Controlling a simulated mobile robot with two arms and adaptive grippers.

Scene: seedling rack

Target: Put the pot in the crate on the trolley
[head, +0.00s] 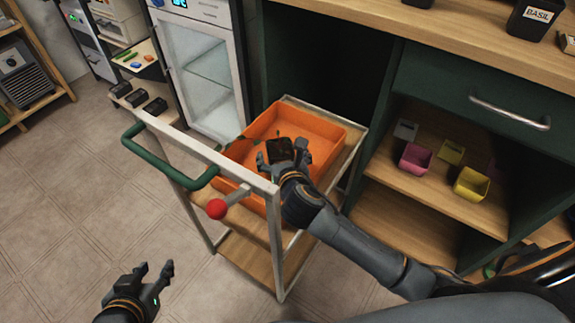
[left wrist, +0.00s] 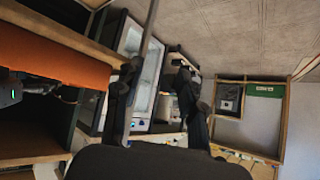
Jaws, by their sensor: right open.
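The orange crate (head: 335,130) stands on the trolley (head: 240,248); the crate's side also shows at the left of the left wrist view (left wrist: 50,55). A dark square pot (head: 280,150) is inside the crate's outline, between the fingers of my right gripper (head: 286,156). That gripper is open around the pot, and its arm reaches in from the right. Whether the pot rests on the crate floor is hard to tell. My left gripper (head: 153,270) is open and empty, low over the floor left of the trolley; its spread fingers show in the left wrist view (left wrist: 160,95).
The trolley has a green handle (head: 172,165) and a red knob (head: 217,208). A wooden-topped bench with shelves (head: 425,180) holding pink and yellow pots stands at right. A glass-door cabinet (head: 205,75) stands behind the trolley. The tiled floor at left is clear.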

